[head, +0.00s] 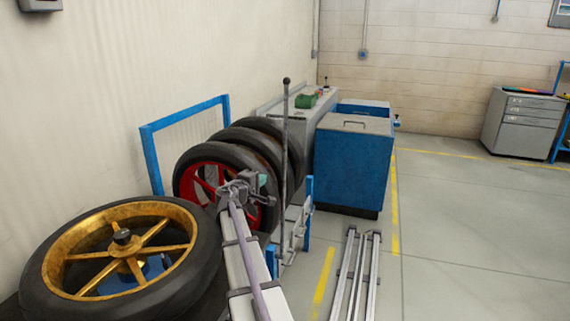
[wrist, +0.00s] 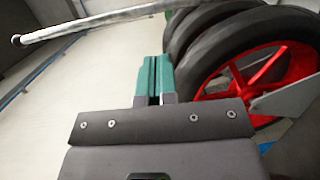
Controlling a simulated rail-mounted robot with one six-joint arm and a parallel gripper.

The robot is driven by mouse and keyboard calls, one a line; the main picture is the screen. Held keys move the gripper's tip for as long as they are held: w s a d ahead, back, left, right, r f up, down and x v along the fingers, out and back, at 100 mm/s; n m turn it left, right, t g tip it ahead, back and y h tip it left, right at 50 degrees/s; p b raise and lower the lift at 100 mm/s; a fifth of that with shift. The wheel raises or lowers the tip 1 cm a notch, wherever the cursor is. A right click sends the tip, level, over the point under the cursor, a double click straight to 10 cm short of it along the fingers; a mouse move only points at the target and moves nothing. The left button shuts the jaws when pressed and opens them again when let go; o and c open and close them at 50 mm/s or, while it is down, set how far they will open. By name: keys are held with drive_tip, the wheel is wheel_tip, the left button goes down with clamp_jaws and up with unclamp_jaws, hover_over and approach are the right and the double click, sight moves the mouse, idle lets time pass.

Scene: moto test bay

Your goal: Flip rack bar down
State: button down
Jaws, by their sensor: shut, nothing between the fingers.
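The rack bar (head: 286,135) is a thin grey rod with a dark ball end, standing upright at the front of the tyre rack (head: 308,205) in the head view. In the wrist view the bar (wrist: 95,25) crosses the upper left, its ball end at the far left. My gripper (head: 263,181) is in front of the red-rimmed wheel (head: 196,176), left of the bar. In the wrist view my gripper's (wrist: 154,75) teal fingers are together and empty, apart from the bar in the picture. The red wheel (wrist: 255,75) is right of the fingers.
Several dark tyres (head: 262,135) stand in the blue-framed rack (head: 148,160). A gold-rimmed wheel (head: 80,245) lies flat at the left front. A blue cabinet (head: 350,170) stands behind. Metal rails (head: 357,275) lie on the floor; the floor to the right is clear.

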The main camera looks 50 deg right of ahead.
sight(283, 166)
drive_tip(key=d, duration=0.4)
drive_tip(key=w+d, duration=0.1)
drive_tip(key=d, duration=0.4)
drive_tip(key=d+f+b, duration=0.1)
drive_tip(key=d, duration=0.3)
drive_tip(key=shift+w+d, duration=0.15)
drive_tip(key=shift+w, duration=0.05)
drive_tip(key=shift+d, duration=0.1)
